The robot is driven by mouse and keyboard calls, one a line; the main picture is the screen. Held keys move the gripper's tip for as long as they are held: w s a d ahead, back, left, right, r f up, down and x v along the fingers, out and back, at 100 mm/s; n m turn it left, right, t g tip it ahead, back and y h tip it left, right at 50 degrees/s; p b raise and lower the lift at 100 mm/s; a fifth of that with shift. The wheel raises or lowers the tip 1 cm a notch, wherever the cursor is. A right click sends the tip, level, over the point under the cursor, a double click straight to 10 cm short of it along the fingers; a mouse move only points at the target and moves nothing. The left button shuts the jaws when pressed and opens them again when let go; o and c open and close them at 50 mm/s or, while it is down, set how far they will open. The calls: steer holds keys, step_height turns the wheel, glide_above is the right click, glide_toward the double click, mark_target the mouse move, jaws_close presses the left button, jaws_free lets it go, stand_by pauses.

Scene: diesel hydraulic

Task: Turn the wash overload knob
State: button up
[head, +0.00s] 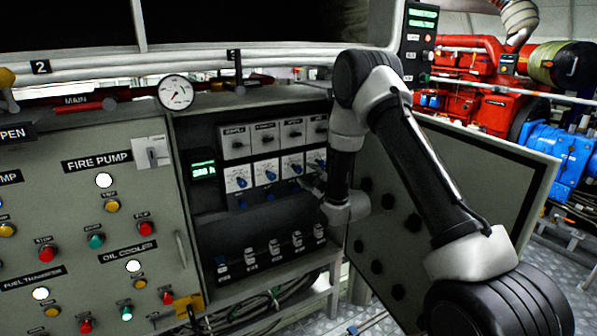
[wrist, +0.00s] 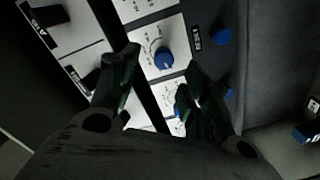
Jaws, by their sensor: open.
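Several blue rotary knobs on white dial plates form a row in the open cabinet, one of them a blue knob (head: 242,182) at the left end. Their labels are too small to read, so I cannot tell which is the wash overload knob. My gripper (head: 309,187) is in front of the right part of this row and partly hides it. In the wrist view my gripper (wrist: 158,75) is open, its dark fingers apart. A blue knob (wrist: 163,57) on a white dial shows beyond and between the fingertips, and I see no contact. Another dial is partly hidden behind the right finger.
Grey switches (head: 238,143) sit above the knobs and a row of breakers (head: 275,247) sits below. A separate blue button (wrist: 222,37) is beside the dial. The open cabinet door (head: 450,200) stands right of my arm. A button panel (head: 90,230) is at left.

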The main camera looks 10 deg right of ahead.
mark_target(299, 171)
steer(key=x, duration=0.8)
steer(key=shift+s+a+f, duration=0.1)
steer(key=shift+a+f, duration=0.1)
steer(key=c, duration=1)
